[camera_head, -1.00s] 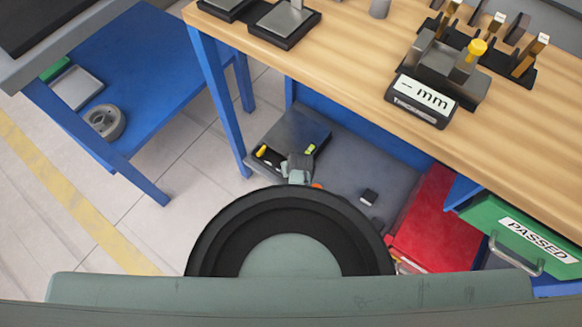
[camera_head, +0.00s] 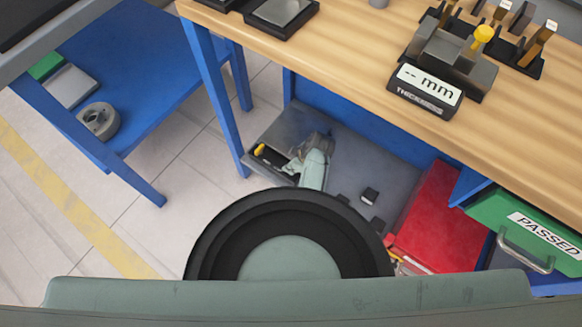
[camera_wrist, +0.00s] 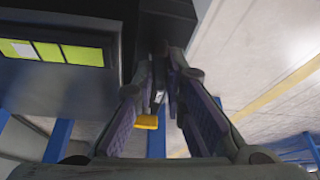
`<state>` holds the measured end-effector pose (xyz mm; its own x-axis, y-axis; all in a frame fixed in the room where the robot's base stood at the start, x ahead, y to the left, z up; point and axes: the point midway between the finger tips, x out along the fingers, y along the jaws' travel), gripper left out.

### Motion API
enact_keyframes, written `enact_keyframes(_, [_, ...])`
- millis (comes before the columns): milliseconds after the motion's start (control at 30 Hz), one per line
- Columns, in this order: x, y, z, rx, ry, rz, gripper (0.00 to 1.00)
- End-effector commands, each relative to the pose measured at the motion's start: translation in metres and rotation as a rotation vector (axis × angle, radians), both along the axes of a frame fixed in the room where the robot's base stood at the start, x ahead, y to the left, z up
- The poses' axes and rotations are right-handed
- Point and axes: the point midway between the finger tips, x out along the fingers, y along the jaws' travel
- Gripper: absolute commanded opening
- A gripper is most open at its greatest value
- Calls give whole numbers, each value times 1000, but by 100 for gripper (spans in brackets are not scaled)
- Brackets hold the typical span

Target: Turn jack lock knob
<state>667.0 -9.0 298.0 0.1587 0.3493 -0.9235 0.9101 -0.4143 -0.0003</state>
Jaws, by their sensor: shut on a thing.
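My gripper (camera_wrist: 165,75) is shut in the wrist view, its two purple-padded fingers closing on a small dark part (camera_wrist: 159,88) below a black block (camera_wrist: 167,20). Most of that part is hidden between the fingers, so I cannot tell for certain that it is the jack lock knob. A dark box (camera_wrist: 58,95) with yellow-green panels is just left of the fingers. A small yellow piece (camera_wrist: 147,121) shows beyond the left finger. In the head view, my gripper (camera_head: 318,138) is at a grey box (camera_head: 285,130) low under the bench, with a yellow piece (camera_head: 260,149) at its left.
The wooden bench (camera_head: 300,50) overhangs at the right, with a thickness gauge (camera_head: 430,90) on top. A red case (camera_head: 440,215) and a green PASSED drawer (camera_head: 530,235) stand right of my arm. A blue table (camera_head: 150,75) is at left; floor between is clear.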

Motion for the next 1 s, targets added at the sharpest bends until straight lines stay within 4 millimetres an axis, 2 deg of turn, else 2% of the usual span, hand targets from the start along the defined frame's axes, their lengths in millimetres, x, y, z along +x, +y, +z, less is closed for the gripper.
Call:
enact_keyframes(333, [1,-1,0,-2,-1,129,0])
enact_keyframes(867, [1,-1,0,-2,0,149,0])
enact_keyframes(900, [1,-1,0,-2,0,148,14])
enact_keyframes(1000, [1,0,0,-2,0,148,21])
